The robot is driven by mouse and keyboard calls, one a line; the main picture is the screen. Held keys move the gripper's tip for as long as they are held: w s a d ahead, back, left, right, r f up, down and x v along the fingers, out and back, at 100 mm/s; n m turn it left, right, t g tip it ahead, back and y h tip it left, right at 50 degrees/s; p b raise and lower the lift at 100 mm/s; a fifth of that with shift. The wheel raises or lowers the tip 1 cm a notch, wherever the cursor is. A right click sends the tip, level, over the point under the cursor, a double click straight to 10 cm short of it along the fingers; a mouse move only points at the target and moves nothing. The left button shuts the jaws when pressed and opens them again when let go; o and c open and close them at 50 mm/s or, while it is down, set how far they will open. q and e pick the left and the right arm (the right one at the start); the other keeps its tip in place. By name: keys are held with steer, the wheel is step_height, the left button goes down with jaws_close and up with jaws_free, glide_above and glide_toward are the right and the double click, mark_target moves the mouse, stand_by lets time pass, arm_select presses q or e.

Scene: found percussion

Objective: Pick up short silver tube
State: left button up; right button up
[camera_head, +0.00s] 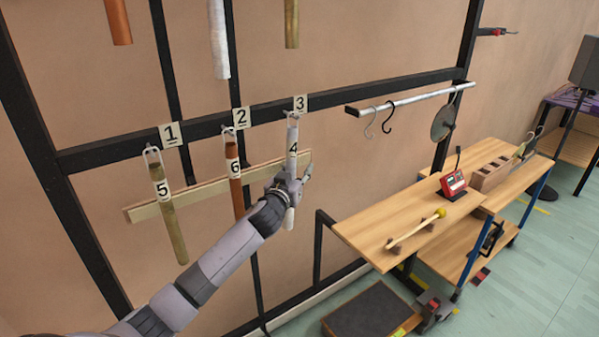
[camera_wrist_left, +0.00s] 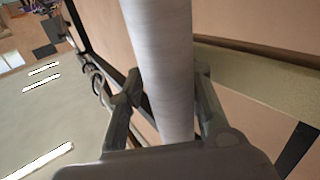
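The short silver tube (camera_head: 292,135), tagged 4, hangs upright from a hook under label 3 on the black frame. My left gripper (camera_head: 292,186) is at its lower part, with the tube's bottom end showing below the hand. In the left wrist view the tube (camera_wrist_left: 162,60) runs between the two fingers (camera_wrist_left: 168,88), close to both. Whether the fingers press on it cannot be told. My right gripper is not in view.
A brass tube (camera_head: 168,220) and a copper tube (camera_head: 236,190) hang to the left. A wooden rail (camera_head: 160,207) runs behind the tubes. A wooden workbench (camera_head: 375,228) with a mallet (camera_head: 415,231) and red device (camera_head: 453,184) stands at right. A bar with hooks (camera_head: 420,97) is above.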

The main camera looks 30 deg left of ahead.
arm_select(q)
steer(key=shift+c, duration=0.3)
jaws_close()
stand_by(0.3)
